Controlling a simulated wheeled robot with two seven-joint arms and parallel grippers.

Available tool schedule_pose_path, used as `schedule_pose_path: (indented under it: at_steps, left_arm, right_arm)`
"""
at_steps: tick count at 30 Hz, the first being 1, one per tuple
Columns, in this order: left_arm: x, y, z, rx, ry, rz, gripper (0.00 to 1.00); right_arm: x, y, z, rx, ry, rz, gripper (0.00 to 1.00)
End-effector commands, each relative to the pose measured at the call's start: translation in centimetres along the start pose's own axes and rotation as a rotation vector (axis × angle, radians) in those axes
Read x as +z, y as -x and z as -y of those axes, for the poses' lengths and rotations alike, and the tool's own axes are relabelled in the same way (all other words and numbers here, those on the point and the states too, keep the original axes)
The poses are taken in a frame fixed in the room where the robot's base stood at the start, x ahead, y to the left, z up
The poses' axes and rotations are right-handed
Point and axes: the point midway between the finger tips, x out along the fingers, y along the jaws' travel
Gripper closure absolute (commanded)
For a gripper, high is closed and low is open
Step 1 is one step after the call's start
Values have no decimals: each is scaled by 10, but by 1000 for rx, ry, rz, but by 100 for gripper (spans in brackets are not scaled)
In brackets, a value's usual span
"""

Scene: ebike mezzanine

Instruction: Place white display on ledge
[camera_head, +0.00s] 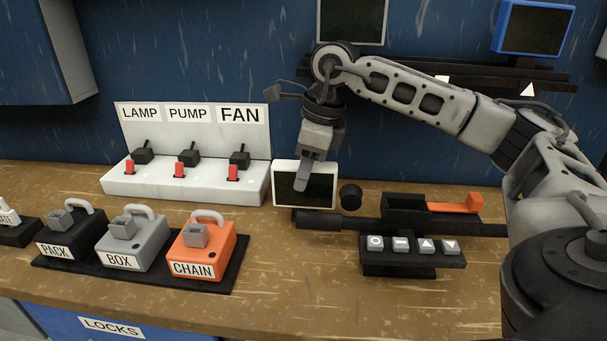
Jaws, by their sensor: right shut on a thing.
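The white display (303,205), a white-framed box with a dark screen, is upright at the back of the wooden bench, right of the switch panel. My right gripper (303,178) points down from above and is shut on the white display at its top, with a finger in front of the screen. I cannot tell whether the display's bottom touches the bench. The dark ledge (480,84) runs along the blue wall at the upper right, partly hidden behind my right arm. A grey display (352,22) and a blue display (536,27) stand at it. My left gripper is not in view.
A white panel (187,180) with lamp, pump and fan switches stands left. Labelled padlocks, including orange CHAIN (202,250), sit on a dark mat at front left.

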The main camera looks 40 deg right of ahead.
Motion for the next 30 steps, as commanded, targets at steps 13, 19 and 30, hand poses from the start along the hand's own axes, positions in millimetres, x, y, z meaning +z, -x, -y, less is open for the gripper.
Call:
schedule_pose_path:
  at_steps: [13,19,30]
  left_arm:
    - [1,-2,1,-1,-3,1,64]
    - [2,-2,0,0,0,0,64]
    - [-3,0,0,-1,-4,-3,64]
  right_arm:
    - [-3,-14,0,-1,1,3,100]
    - [-3,-15,0,0,1,2,49]
    - [-2,-5,0,-2,0,5,49]
